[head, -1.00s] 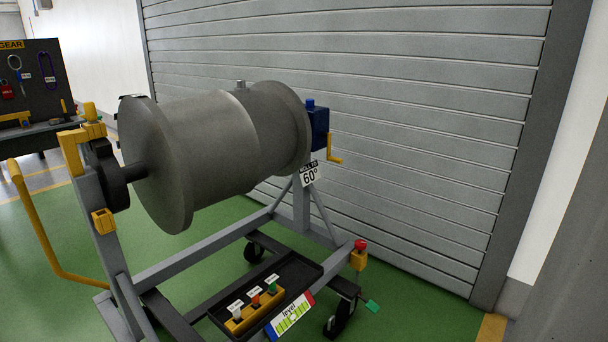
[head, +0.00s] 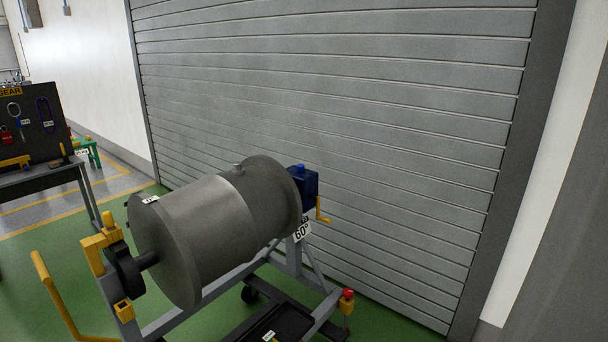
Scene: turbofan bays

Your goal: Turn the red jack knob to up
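The red jack knob (head: 347,294) sits on a small yellow block at the right end of the grey engine stand's (head: 203,306) lower frame, near the bottom of the head view. Its exact setting is too small to read. The stand carries a large grey drum (head: 206,230), with a blue gearbox (head: 305,186) and yellow crank (head: 322,212) at its far end. Neither of my grippers shows in the head view.
A grey shutter door (head: 330,120) stands close behind the stand. A yellow push handle (head: 56,297) sticks out at the left. A dark tool board (head: 34,130) and bench are at far left. Green floor (head: 400,320) is open at the lower right.

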